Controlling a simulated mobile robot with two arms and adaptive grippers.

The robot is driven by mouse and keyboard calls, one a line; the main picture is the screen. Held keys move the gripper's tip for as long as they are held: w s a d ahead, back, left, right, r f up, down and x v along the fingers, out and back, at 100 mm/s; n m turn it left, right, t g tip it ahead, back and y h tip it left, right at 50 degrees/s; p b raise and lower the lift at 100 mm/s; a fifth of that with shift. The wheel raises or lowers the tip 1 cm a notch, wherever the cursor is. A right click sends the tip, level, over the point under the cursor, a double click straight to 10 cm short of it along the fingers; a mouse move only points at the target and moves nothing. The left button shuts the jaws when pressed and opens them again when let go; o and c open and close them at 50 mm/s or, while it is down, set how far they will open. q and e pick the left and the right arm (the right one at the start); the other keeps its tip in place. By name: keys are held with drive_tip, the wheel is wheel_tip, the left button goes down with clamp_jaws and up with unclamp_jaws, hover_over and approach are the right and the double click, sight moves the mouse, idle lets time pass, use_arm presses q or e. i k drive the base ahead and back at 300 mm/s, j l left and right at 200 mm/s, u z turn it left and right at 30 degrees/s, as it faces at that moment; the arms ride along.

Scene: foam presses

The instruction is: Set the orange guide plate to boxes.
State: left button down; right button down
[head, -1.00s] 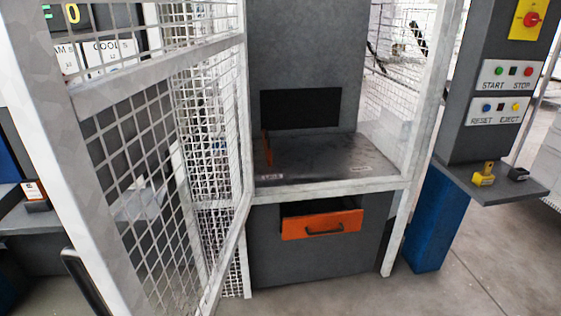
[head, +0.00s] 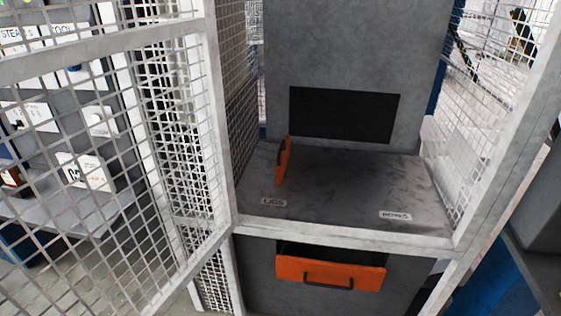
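The orange guide plate (head: 282,161) stands upright on the dark press table (head: 345,190), toward its left side. It is on the side of the label reading LIDS (head: 273,202). The label reading BOXES (head: 395,216) is at the table's front right, and the plate is well to the left of it. Neither of my grippers shows in the head view.
A white mesh cage frames the table, with a mesh door (head: 105,150) on the left and a white rail (head: 340,237) along the front. An orange drawer (head: 330,273) with a dark handle sits below, partly pulled out. A dark opening (head: 343,115) is behind the table.

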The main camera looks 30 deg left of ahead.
sight(283, 153)
drive_tip(key=i+j, duration=0.15)
drive_tip(key=i, duration=0.35)
drive_tip(key=i+j+u, duration=0.1)
drive_tip(key=i, duration=0.4)
